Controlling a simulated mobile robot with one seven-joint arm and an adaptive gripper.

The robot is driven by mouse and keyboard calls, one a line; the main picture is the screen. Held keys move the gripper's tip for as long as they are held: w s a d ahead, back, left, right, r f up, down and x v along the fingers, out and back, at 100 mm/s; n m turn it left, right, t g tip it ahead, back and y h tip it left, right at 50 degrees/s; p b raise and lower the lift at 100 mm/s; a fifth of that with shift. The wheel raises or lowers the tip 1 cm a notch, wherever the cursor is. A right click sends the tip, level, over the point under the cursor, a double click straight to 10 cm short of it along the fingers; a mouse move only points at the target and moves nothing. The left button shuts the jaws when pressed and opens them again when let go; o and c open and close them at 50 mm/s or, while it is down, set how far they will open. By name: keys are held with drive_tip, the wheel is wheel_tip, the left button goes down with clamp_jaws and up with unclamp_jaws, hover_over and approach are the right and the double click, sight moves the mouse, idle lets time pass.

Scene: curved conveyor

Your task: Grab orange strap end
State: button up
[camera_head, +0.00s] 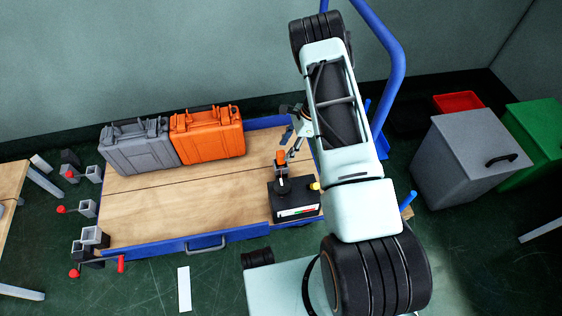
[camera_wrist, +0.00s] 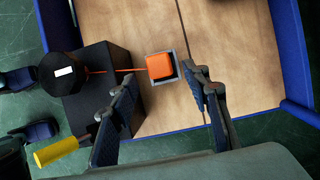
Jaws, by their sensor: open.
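The orange strap end (camera_wrist: 159,66) is a small orange block in a grey frame, over the wooden cart top in the wrist view. A thin orange strap runs from it to a black round part on a black box (camera_wrist: 100,62). In the head view the orange end (camera_head: 281,157) shows just above the black box (camera_head: 294,199). My gripper (camera_wrist: 158,88) is open. Its two fingers stand apart on either side of the orange end, with the tips near it. I cannot tell whether either finger touches it. A yellow cylinder (camera_wrist: 55,152) sticks out from the box.
A grey case (camera_head: 138,147) and an orange case (camera_head: 207,135) stand at the back of the blue-edged wooden cart (camera_head: 185,206). The cart's middle is bare. Grey and green bins (camera_head: 465,160) stand on the right. Small clamps with red knobs lie at the left.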

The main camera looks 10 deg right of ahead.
sight(284, 153)
drive_tip(key=b+x, duration=0.2)
drive_tip(key=x, duration=0.4)
drive_tip(key=shift+f, duration=0.2)
drive_tip(key=shift+r, duration=0.1)
clamp_jaws()
